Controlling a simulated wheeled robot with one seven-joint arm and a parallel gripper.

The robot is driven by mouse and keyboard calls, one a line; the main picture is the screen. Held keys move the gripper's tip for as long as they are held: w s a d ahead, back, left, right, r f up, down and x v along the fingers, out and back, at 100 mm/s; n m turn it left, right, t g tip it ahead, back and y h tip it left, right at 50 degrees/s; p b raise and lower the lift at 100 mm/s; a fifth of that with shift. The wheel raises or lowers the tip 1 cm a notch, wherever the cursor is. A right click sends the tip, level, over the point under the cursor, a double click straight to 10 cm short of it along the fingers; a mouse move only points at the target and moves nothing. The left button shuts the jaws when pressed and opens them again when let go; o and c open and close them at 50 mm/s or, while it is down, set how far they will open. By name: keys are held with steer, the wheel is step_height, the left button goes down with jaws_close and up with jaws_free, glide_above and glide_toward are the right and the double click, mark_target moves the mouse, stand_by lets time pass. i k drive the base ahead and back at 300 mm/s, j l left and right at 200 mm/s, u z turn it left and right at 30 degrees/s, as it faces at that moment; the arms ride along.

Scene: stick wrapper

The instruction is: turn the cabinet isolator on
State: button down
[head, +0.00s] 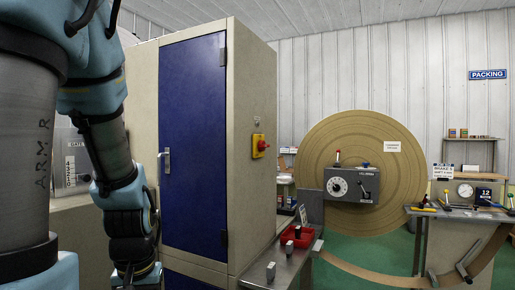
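The cabinet isolator (259,146) is a red rotary knob on a yellow plate. It is fixed to the beige right side wall of the tall cabinet (260,75), at about mid height. The exact angle of its knob is too small to read. A blue door (192,140) with a silver handle (166,159) closes the cabinet front. My gripper (137,276) points down at the bottom left, left of the door and well apart from the isolator. Its fingers are small and partly cut off by the lower edge, so its opening is unclear.
A metal bench (285,262) with a red tray (297,236) stands right of the cabinet. Behind it is a large brown roll (325,130) with a grey dial box (351,186). A workbench (460,212) with tools stands at right. Green floor (385,252) shows between.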

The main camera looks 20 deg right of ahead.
mark_target(262, 146)
steer(key=l+u, duration=0.2)
steer(key=u, duration=0.55)
steer(key=l+u, duration=0.2)
steer(key=l, duration=0.35)
steer(key=l+u, duration=0.2)
steer(key=l, duration=0.35)
steer(key=k+l+u, duration=0.2)
steer(key=l, duration=0.3)
steer(key=i+l, duration=0.05)
